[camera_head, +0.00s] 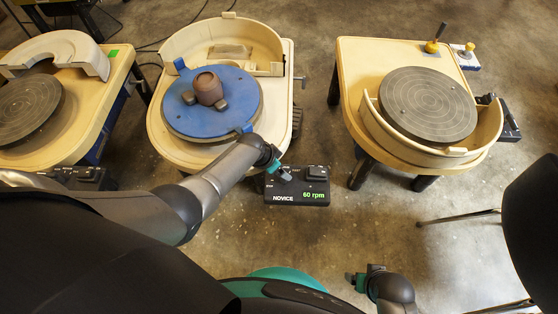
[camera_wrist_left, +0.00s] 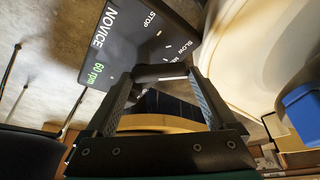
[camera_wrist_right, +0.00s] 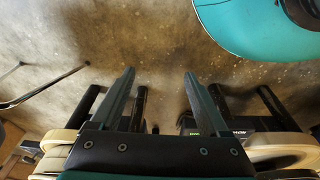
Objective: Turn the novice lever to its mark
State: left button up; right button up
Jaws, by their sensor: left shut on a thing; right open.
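The novice control box (camera_head: 297,198) is black, stands beside the middle wheel and reads "60 rpm" in green. In the left wrist view the box (camera_wrist_left: 125,38) shows "NOVICE", "STOP" and "SLOW" with white tick marks. My left gripper (camera_head: 284,175) is over the box's left part; in the left wrist view its fingers (camera_wrist_left: 160,85) are shut on the dark novice lever (camera_wrist_left: 159,72). Which tick the lever points at is hidden. My right gripper (camera_head: 355,281) is open and empty above the floor; its spread fingers show in the right wrist view (camera_wrist_right: 159,78).
The middle wheel has a blue disc (camera_head: 192,117) carrying a brown clay pot (camera_head: 208,88). Other wheel tables stand left (camera_head: 96,120) and right (camera_head: 360,60). A black chair (camera_head: 530,215) is at the right edge. The floor (camera_head: 335,225) right of the box is clear.

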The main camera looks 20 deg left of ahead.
pick_arm(q)
jog(key=n+p, duration=0.1)
jog(key=n, duration=0.1)
jog(key=s+n+y+p, duration=0.1)
jog(key=n, duration=0.1)
jog(key=shift+d+y, duration=0.1)
jog(key=shift+y, duration=0.2)
jog(key=shift+s+n+y+p, duration=0.15)
jog(key=shift+n+y+p, duration=0.15)
jog(key=shift+n, duration=0.7)
jog(key=shift+s+n+y, duration=0.15)
jog(key=shift+n+y, duration=0.15)
jog(key=shift+n, duration=0.4)
jog(key=shift+s+d+n+y, duration=0.15)
jog(key=shift+n+y, duration=0.25)
jog(key=shift+n, duration=0.6)
pick_arm(e)
notch_tip(320, 180, down, 5)
jog(key=s+d, duration=0.2)
jog(key=s, duration=0.1)
jog(key=shift+d+r, duration=0.15)
jog(key=shift+d, duration=0.25)
pick_arm(q)
jog(key=o, duration=1.1)
jog(key=shift+c, duration=0.2)
pick_arm(e)
jog(key=shift+r, duration=0.1)
